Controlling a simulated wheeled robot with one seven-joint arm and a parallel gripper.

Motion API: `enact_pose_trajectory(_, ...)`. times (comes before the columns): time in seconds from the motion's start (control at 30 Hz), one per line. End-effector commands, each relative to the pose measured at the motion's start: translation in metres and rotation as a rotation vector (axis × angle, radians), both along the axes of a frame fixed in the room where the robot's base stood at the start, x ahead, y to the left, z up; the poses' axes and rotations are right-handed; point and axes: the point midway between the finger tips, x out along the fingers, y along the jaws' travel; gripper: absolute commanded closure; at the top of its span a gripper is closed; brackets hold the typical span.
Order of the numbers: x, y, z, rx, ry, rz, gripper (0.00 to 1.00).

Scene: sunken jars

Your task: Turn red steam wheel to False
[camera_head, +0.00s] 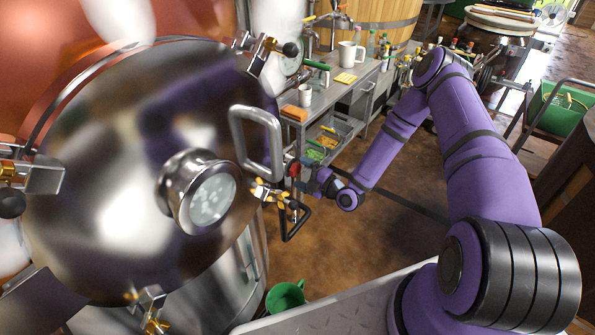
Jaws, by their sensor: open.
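A small red part (293,169), which seems to be the red steam wheel, shows just right of the big steel tank's door handle. Only a little of it is visible, and I cannot tell how it is turned. My purple arm reaches in from the right. My gripper (303,180) is at the red part, open, with its fingers small and partly lost against the fittings. I cannot tell whether the fingers touch the red part or are around it.
The steel tank door (110,190) with its grey handle (257,142) fills the left. A black-handled clamp (294,220) juts out just below my gripper. A green bucket (285,297) stands on the floor.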

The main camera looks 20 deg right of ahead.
Motion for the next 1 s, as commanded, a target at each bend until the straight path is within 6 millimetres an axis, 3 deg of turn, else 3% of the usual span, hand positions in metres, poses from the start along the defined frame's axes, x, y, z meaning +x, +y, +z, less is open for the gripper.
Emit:
enact_pose_trajectory(0.97, 0.022, 0.016, 0.000, 0.001, 0.001, 0.000, 0.13)
enact_pose_trajectory(1.0, 0.022, 0.016, 0.000, 0.001, 0.001, 0.000, 0.22)
